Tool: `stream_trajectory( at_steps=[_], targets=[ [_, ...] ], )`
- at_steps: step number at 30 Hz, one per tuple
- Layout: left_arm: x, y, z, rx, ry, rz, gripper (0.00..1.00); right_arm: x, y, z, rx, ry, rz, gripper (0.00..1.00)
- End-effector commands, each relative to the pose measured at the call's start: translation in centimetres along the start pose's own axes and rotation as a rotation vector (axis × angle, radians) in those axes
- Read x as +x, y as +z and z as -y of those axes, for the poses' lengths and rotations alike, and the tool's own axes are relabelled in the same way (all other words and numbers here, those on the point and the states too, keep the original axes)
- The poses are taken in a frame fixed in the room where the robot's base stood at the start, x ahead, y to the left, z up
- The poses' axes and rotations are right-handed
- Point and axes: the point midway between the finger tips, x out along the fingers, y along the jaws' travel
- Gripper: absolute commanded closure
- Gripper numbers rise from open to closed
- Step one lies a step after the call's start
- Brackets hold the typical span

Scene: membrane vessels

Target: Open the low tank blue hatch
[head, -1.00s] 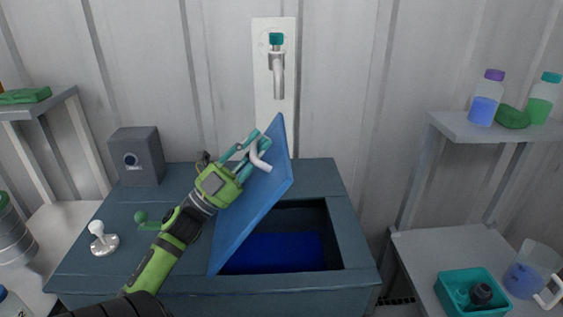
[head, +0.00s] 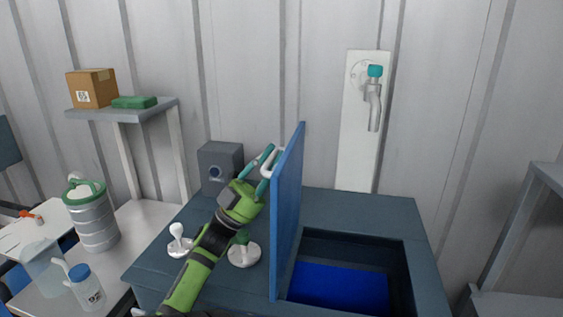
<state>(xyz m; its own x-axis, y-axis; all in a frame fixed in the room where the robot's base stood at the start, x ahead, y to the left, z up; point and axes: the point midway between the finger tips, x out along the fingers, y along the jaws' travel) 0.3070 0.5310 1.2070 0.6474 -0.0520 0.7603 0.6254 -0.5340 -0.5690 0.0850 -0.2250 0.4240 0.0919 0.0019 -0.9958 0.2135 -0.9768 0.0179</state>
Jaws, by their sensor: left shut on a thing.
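The blue hatch (head: 287,215) stands about upright on the left side of the low tank's opening. The low tank (head: 345,212) is dark blue-grey, and its square opening shows a bright blue inside (head: 338,287). My left gripper (head: 267,162) is on the left face of the hatch, near its far upper part, shut on the white hatch handle (head: 266,168). The hatch edge partly hides the handle and fingertips. My right gripper is not in view.
A white-knobbed lever (head: 178,240) and a green-knobbed one (head: 243,252) stand on the tank top, left of the hatch. A grey box (head: 220,167) sits behind them. Side benches flank the tank.

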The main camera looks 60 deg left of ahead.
Motion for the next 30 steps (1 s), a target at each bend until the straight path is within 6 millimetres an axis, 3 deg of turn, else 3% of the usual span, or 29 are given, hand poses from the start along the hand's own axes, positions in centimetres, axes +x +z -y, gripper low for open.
stream_trajectory(
  at_steps=[11, 12, 13, 25, 30],
  targets=[
    [-0.1, 0.1, 0.2, 0.003, -0.002, 0.004, 1.0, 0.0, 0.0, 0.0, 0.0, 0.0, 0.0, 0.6],
    [-0.1, 0.1, 0.2, 0.003, -0.002, 0.004, 0.64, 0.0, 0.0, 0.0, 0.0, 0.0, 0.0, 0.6],
    [-0.1, 0.1, 0.2, 0.003, -0.001, 0.004, 0.54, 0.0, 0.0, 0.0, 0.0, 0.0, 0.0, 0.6],
    [-0.3, 0.1, 0.0, 0.001, 0.0, 0.003, 0.54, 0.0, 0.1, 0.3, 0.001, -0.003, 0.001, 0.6],
    [-2.5, 0.3, 0.1, 0.001, -0.002, 0.009, 0.54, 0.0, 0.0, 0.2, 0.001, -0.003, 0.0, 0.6]
  ],
)
